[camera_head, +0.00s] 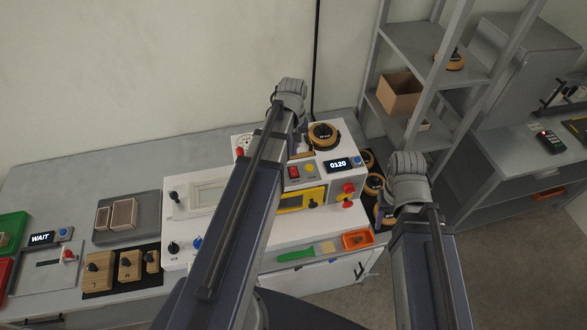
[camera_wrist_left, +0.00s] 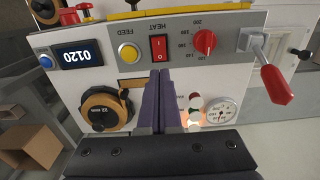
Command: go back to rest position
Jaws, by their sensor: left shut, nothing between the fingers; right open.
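My left gripper (camera_head: 295,150) is over the back of the white box-forming machine (camera_head: 226,228). In the left wrist view its two purple fingers (camera_wrist_left: 160,98) are pressed together with nothing between them. They are in front of the machine's panel, between the yellow FEED button (camera_wrist_left: 128,53) and a round gauge (camera_wrist_left: 221,111). My right gripper (camera_head: 388,212) is at the machine's right side, near several tape rolls by the shelf. It is open; its fingers are mostly hidden by its own wrist.
A yellow-black tape roll (camera_head: 323,136) sits on the machine, beside the display reading 0120 (camera_head: 339,165). A red-handled lever (camera_wrist_left: 277,84) sticks out in the left wrist view. A metal shelf (camera_head: 415,45) stands right. Wooden blocks (camera_head: 130,265) and trays lie left.

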